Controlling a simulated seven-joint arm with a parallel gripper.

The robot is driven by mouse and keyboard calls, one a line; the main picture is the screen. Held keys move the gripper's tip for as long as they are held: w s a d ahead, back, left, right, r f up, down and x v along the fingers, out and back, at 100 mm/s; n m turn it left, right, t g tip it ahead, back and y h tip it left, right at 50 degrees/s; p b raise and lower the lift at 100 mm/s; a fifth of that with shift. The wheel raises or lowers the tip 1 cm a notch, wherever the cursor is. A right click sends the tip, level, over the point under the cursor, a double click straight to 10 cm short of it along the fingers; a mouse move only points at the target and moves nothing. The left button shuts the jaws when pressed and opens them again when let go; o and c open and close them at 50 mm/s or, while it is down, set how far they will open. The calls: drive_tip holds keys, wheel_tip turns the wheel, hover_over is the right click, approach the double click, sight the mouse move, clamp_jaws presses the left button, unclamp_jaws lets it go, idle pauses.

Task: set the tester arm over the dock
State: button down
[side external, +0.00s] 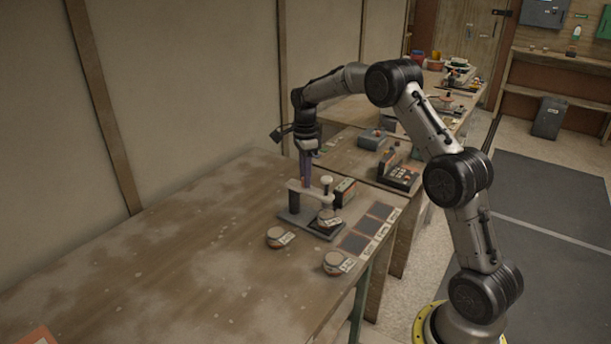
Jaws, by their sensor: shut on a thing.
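The tester (290,216) is a dark grey base plate on the wooden table. Its pale tester arm (315,192) lies level above the plate, with a white knob (326,180) near its right end. My gripper (305,180) points straight down from above, its purplish fingers shut on the tester arm left of the knob. The exact contact is too small to see clearly. A round labelled piece (328,217) sits on the right part of the plate, below the knob end. I cannot tell the dock's outline apart from this piece.
Two more round labelled pieces (277,237) (336,262) lie in front of the plate. Dark square pads (355,243) with labels line the right table edge. A small box (345,190) stands behind the tester. The table's left side is clear; a wall rises behind.

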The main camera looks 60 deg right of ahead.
drive_tip(key=shift+r, duration=0.1)
drive_tip(key=c, duration=0.7)
unclamp_jaws()
wheel_tip(320, 180, up, 14)
drive_tip(key=shift+f, duration=0.15)
